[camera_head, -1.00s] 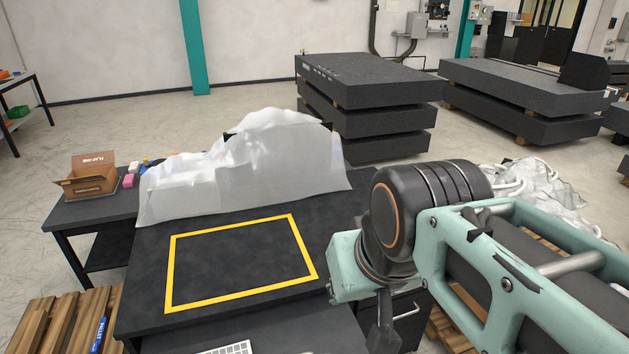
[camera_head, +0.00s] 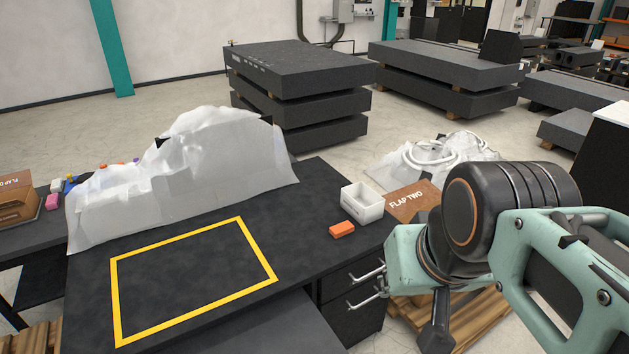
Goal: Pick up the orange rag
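A small orange block-like piece (camera_head: 342,229), which looks like the folded orange rag, lies on the dark table top (camera_head: 200,222). It is near the table's right edge, just in front of a small white open bin (camera_head: 362,203) and apart from it. My arm reaches in from the right, beyond the table's right edge. A narrow dark part (camera_head: 437,330) hangs below its mint housing and looks like my gripper seen edge-on. It is to the right of and nearer than the orange piece, not touching it. Its fingertips cannot be made out.
A yellow tape rectangle (camera_head: 193,248) marks bare table left of the rag. A translucent plastic sheet (camera_head: 190,180) covers a bulky heap behind it. Drawer handles (camera_head: 368,285) stick out below the right edge.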

